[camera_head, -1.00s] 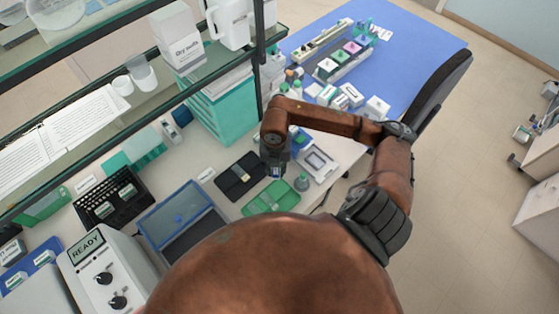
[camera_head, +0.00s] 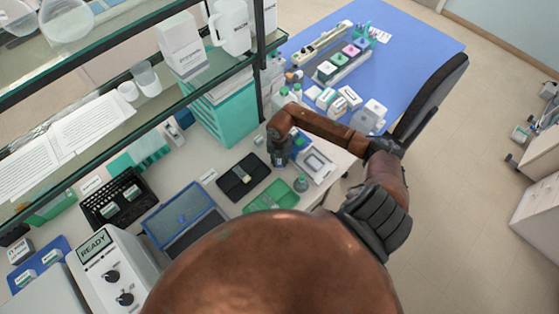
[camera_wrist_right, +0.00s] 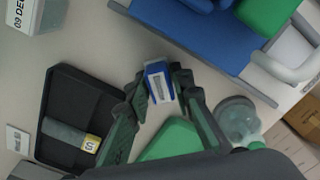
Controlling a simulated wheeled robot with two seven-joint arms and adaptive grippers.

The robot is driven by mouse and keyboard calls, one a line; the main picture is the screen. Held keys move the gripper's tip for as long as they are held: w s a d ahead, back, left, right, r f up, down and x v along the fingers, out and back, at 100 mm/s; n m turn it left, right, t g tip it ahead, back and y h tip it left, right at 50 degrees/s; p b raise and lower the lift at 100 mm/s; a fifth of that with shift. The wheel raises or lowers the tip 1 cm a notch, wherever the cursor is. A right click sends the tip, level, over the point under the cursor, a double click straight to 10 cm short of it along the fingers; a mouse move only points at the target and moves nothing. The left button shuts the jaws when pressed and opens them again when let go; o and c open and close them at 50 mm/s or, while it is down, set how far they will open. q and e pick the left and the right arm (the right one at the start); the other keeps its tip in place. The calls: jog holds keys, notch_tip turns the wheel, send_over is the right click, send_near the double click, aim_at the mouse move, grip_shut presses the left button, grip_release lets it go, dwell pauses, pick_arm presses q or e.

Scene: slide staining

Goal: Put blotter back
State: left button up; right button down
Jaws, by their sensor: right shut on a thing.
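My right gripper (camera_head: 279,158) is above the bench, beyond the green tray. In the right wrist view its two dark fingers (camera_wrist_right: 160,88) are shut on a small blue block with a pale face, which looks like the blotter (camera_wrist_right: 158,82). The block is pinched at the fingertips; I cannot tell whether its underside touches the bench. A black tray (camera_head: 243,177) holding a slide with a yellow label (camera_wrist_right: 90,144) lies to the left. The green tray (camera_head: 271,197) is partly hidden by the gripper in the wrist view. My left gripper is not in view.
A small clear bottle (camera_head: 301,184) stands right of the green tray, near a white frame-like device (camera_head: 318,166). A blue stand (camera_wrist_right: 185,30) carries a green item. The glass shelf (camera_head: 150,117) overhangs the bench at left. Bare bench is narrow around the gripper.

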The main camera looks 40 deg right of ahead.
aim_at(280, 161)
jog(key=shift+f, duration=0.1)
jog(key=shift+f, duration=0.15)
jog(key=c, duration=1.7)
grip_release()
jog(key=shift+r, duration=0.4)
notch_tip(280, 161, up, 12)
jog(key=b, duration=0.2)
jog(key=shift+f+b, duration=0.2)
jog(key=shift+b, duration=0.15)
